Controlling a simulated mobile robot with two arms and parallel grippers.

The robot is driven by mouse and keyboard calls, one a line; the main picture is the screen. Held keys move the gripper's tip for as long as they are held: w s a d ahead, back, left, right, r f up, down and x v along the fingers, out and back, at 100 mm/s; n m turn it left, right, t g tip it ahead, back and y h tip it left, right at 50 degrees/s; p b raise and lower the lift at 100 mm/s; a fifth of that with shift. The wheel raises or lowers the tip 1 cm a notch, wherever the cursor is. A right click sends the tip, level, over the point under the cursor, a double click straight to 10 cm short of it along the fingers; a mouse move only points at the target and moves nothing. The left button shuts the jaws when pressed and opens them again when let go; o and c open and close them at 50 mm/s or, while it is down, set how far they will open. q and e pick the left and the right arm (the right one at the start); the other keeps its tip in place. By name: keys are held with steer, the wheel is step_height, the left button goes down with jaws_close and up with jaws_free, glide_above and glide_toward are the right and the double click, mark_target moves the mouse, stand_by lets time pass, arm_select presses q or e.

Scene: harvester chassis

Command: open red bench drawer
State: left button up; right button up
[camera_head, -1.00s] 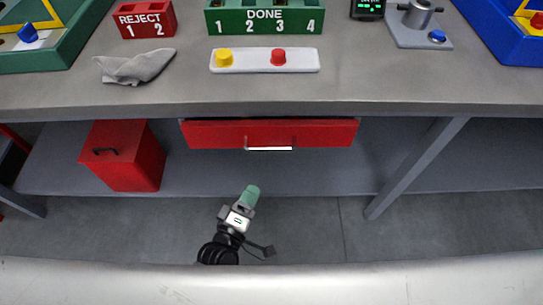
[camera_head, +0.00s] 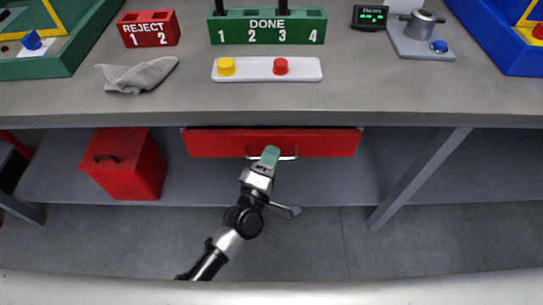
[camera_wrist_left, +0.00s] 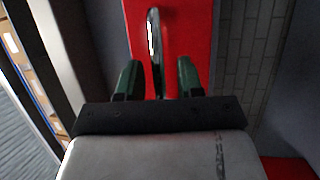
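The red bench drawer (camera_head: 220,143) sits under the front edge of the grey bench and looks closed. Its light metal bar handle (camera_head: 288,157) runs across the middle of the drawer front. My left gripper (camera_head: 270,155) is in front of the handle and overlaps it in the head view. In the left wrist view the two green fingers of my left gripper (camera_wrist_left: 158,80) are spread apart. The handle (camera_wrist_left: 154,40) stands between and just beyond them, with the red drawer front (camera_wrist_left: 195,30) behind. I cannot see finger contact with the handle. My right gripper is not in view.
A red cabinet box (camera_head: 140,170) with a dark handle stands on the lower shelf at left. A slanted grey bench leg (camera_head: 420,175) is at right. On the bench top (camera_head: 290,105) are a cloth (camera_head: 138,75) and a white button strip (camera_head: 250,76).

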arm_select(q)
jaws_close()
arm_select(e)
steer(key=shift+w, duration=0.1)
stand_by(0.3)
